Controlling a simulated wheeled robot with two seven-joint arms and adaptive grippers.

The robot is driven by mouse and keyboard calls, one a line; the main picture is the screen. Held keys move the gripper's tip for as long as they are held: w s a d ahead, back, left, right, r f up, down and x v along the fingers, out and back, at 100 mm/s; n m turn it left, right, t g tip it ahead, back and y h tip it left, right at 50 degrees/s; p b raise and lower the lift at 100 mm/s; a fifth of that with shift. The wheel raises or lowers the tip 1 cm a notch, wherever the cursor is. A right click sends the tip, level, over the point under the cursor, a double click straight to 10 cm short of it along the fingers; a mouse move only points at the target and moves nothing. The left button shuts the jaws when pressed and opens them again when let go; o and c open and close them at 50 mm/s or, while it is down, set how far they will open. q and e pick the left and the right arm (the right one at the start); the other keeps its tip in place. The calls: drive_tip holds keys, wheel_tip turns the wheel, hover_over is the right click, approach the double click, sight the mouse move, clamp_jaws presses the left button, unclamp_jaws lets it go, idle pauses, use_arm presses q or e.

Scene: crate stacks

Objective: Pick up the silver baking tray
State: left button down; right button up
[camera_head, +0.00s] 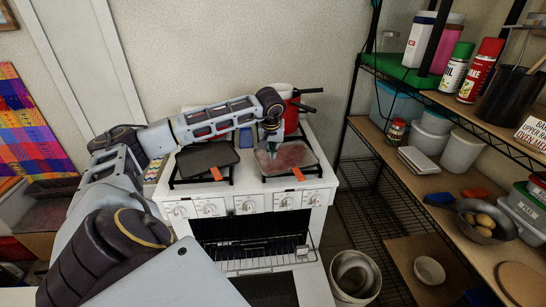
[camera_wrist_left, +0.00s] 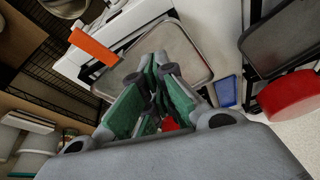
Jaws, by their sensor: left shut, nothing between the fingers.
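The silver baking tray (camera_head: 297,160) lies on the right side of the white stove top, with a reddish tint on its surface. In the left wrist view the tray (camera_wrist_left: 188,50) appears grey with a pale rim, behind my fingers. My left gripper (camera_head: 272,152) points down over the tray's left part, its arm reaching in from the left. In the wrist view the green-padded fingers (camera_wrist_left: 158,78) are shut and empty in front of the tray. I cannot tell whether the fingertips touch it. My right gripper is not in view.
A dark tray (camera_head: 205,158) lies on the stove's left burner. A red pot (camera_head: 291,121) stands behind the silver tray, with a blue item (camera_head: 245,138) between the trays. Orange pieces (camera_head: 298,174) sit at the front edges. The oven (camera_head: 255,250) is open below; crowded shelves (camera_head: 400,150) stand right.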

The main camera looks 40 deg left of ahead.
use_arm(q)
drive_tip(key=shift+v, duration=1.1)
